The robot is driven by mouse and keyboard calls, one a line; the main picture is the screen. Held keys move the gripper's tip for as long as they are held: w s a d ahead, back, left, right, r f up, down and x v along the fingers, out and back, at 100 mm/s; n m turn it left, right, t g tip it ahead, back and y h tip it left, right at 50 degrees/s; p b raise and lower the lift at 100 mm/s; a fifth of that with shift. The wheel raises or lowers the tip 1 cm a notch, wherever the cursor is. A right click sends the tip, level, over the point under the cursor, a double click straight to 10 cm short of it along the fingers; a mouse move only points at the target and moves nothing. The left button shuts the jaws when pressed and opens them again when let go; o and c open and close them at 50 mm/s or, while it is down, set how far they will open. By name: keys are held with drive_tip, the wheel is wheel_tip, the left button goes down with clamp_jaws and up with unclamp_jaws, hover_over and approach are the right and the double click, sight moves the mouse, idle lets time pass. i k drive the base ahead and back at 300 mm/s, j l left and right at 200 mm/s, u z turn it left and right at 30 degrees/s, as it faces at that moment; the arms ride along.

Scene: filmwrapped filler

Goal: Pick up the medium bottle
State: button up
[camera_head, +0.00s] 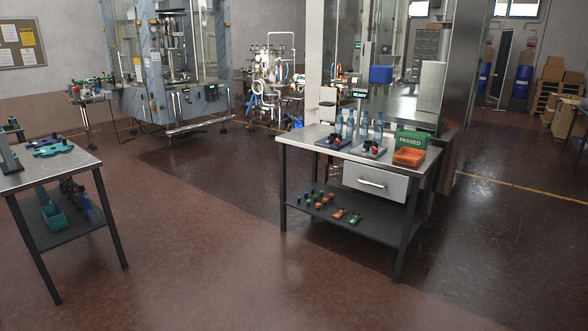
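Several slim bluish see-through bottles (350,124) stand upright in a row on the metal worktable (300,135) right of centre. They are small in this view, and I cannot tell which of them is the medium bottle. Dark grey trays with small red and black items (370,149) lie in front of the bottles and hide part of their bases. My gripper is not in view.
An orange bin (409,157) and a green PASSED sign (412,139) are on the table's right end. A drawer (375,183) hangs under the top. Another table (40,170) stands at left. The floor (200,230) between the tables is clear.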

sight(365, 123)
drive_tip(key=i+j+u, duration=0.15)
drive_tip(key=i, duration=0.7)
drive_tip(key=i+j+u, duration=0.15)
drive_tip(key=i, duration=0.7)
drive_tip(key=i+j+z, duration=0.2)
drive_tip(key=i+z, duration=0.15)
drive_tip(key=i, duration=0.2)
drive_tip(key=i+j+z, duration=0.35)
drive_tip(key=i, duration=0.15)
drive_tip(key=i+j+z, duration=0.35)
drive_tip(key=i+j, duration=0.05)
drive_tip(key=i, duration=0.05)
